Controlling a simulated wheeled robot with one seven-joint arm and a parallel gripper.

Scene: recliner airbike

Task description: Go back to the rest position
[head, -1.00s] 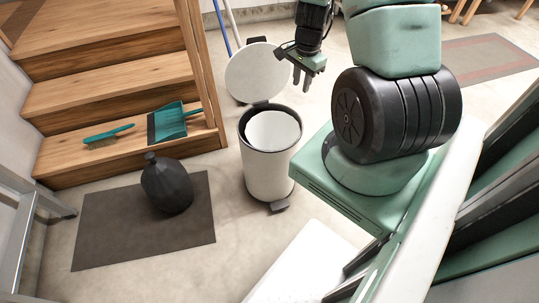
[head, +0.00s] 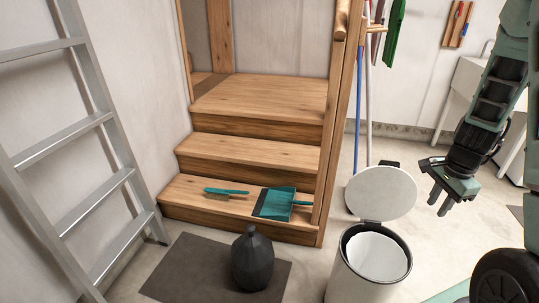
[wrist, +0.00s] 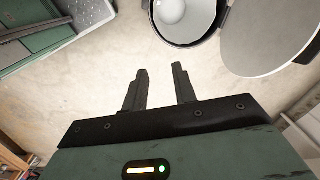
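My gripper (head: 441,203) hangs at the right of the head view, to the right of the open trash bin, with its fingers pointing down. In the wrist view my gripper (wrist: 160,72) has its two fingers apart with bare floor between them, so it is open and empty. The white trash bin (head: 345,280) stands on the floor with its round lid (head: 381,193) tipped up. In the wrist view the bin (wrist: 218,12) is beyond the fingertips, apart from them. A pale round shape shows inside it; I cannot tell what it is.
Wooden stairs (head: 240,148) hold a teal brush (head: 226,191) and dustpan (head: 280,203) on the lowest step. A black jug (head: 252,262) stands on a dark mat (head: 190,265). A metal ladder (head: 75,130) leans at the left. A sink (head: 480,90) is at the back right.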

